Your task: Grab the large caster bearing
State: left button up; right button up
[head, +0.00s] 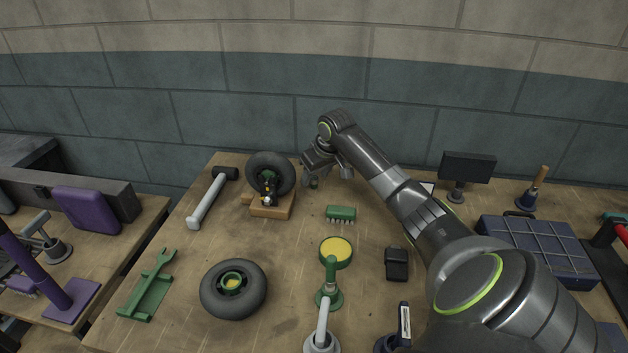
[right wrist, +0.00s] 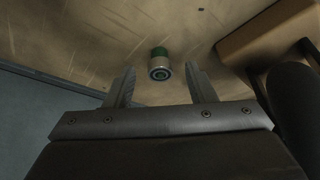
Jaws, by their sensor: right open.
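A small round bearing (right wrist: 160,65) with a silver ring and a green body rests on the wooden bench in the right wrist view. It lies between and beyond the fingertips of my right gripper (right wrist: 160,78), apart from both fingers. In the head view my right gripper (head: 325,176) reaches down at the back of the bench, right of the wheel on a wooden block. It is open and empty. The bearing is a small, partly hidden shape (head: 313,183) under the gripper there. I cannot judge its size against other bearings. My left gripper is not in view.
A caster wheel (head: 270,172) on a wooden block (head: 272,210) stands close left of the gripper. A green brush (head: 341,213) lies in front. A mallet (head: 208,200), a loose wheel (head: 234,290) and a blue case (head: 540,247) are farther off. The wall is close behind.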

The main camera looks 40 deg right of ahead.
jog(key=shift+c, duration=0.3)
jog(key=c, duration=1)
jog(key=shift+r, duration=0.15)
